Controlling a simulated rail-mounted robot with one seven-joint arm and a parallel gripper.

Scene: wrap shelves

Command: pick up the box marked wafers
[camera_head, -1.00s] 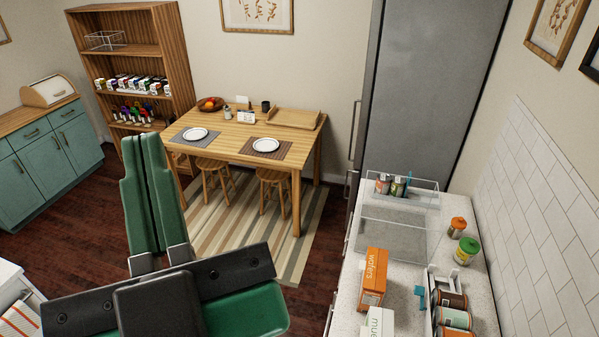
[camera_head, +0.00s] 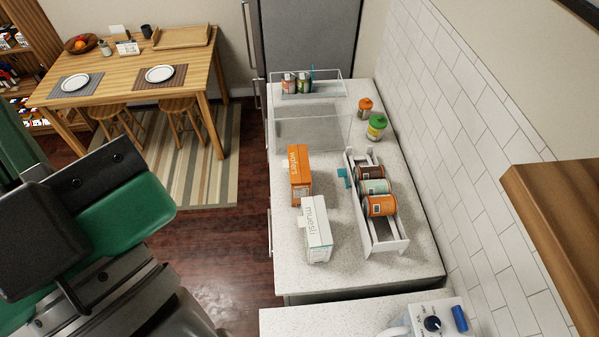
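The orange box marked wafers (camera_head: 300,178) stands on the speckled counter (camera_head: 330,277), near its left edge. Its label shows on the upper face. Nothing touches it from my arm. My arm's green and black parts fill the lower left, well apart from the box. My gripper's fingertips do not show.
A white muesli box (camera_head: 316,230) stands just in front of the wafers box. A white rack (camera_head: 386,246) with several cans lies to the right. Behind are a clear stand (camera_head: 345,90) with small jars and two lidded jars (camera_head: 376,127). A wooden shelf edge (camera_head: 560,215) juts in at right.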

